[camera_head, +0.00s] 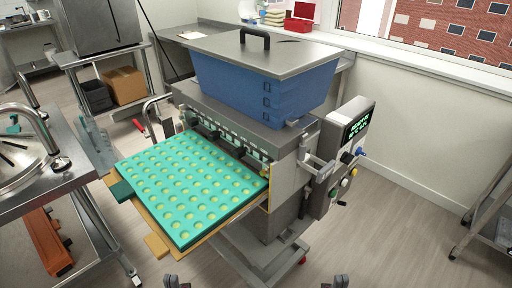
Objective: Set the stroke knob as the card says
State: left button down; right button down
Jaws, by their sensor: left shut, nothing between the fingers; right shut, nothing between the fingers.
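The gummy depositor (241,118) stands in the middle, with a blue hopper (225,84) under a grey lid. Its control box (334,150) is on the right side, with a dark display (358,124) showing small green text I cannot read. Several small knobs and buttons sit below it, including a black knob (346,157) and a blue one (361,152). I cannot tell which is the stroke knob, and no card is identifiable. My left gripper (177,281) and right gripper (337,281) are shut and empty at the bottom edge, apart from the machine.
A teal mould tray (185,191) with many round cavities lies on the depositor's front. A steel table (45,190) stands left, and a cart (490,215) at the right edge. Floor (400,240) between control box and cart is clear.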

aim_at(358, 151)
jog(key=i+l+z, duration=0.4)
jog(key=i+l, duration=0.2)
jog(key=i+l+z, duration=0.45)
jog(key=i+l, duration=0.2)
